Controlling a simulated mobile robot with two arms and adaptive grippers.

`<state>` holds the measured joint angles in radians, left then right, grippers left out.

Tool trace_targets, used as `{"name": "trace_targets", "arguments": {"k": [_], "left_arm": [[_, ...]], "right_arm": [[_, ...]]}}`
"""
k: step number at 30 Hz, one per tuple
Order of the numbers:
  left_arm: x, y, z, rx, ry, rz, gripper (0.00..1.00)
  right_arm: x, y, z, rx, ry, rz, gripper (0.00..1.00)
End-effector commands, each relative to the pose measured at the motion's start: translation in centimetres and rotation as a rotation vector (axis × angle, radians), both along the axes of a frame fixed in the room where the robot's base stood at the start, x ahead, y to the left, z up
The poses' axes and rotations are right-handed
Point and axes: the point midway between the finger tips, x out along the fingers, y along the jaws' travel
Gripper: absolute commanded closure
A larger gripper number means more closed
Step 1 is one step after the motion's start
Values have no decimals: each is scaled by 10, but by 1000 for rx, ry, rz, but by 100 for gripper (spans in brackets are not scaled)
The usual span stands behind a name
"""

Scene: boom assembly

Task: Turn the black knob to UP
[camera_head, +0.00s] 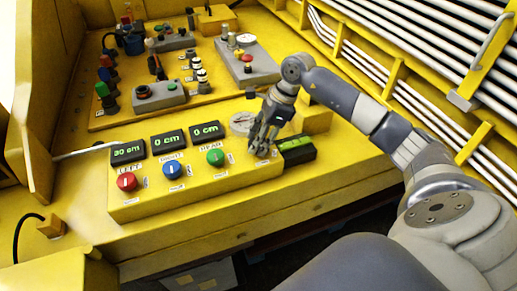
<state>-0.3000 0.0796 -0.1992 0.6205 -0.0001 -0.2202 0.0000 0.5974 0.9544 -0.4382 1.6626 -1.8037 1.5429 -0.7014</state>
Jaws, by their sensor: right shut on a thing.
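My right gripper (262,148) reaches down onto the right end of the yellow control panel (190,198), to the right of the green knob. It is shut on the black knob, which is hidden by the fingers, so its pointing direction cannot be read. A red knob (127,182), a blue knob (172,170) and a green knob (215,157) stand in a row to the left. Above them are displays reading 30 cm (128,152), 0 cm (168,140) and 0 cm (206,131). My left gripper is not in view.
A black box with a green display (297,149) sits just right of the gripper. A round gauge (242,122) is close behind it. Grey control boxes (158,96) with buttons and levers stand further back. White pipes (370,72) run along the right.

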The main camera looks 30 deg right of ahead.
Motion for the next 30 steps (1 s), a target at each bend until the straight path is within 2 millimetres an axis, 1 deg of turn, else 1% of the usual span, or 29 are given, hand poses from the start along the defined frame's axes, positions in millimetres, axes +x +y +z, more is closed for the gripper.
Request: {"name": "trace_targets", "arguments": {"k": [1, 3, 12, 21, 30], "left_arm": [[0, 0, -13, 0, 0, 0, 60], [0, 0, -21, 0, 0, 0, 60], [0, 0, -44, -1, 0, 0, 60], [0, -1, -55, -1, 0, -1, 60], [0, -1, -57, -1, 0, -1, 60]], "right_arm": [[2, -1, -5, -1, -6, 42, 84], [3, -1, -4, 0, -7, 107, 84], [4, 0, -2, 1, -4, 349, 84], [4, 0, 0, 1, -3, 495, 84], [4, 0, 1, 0, -3, 541, 84]]}}
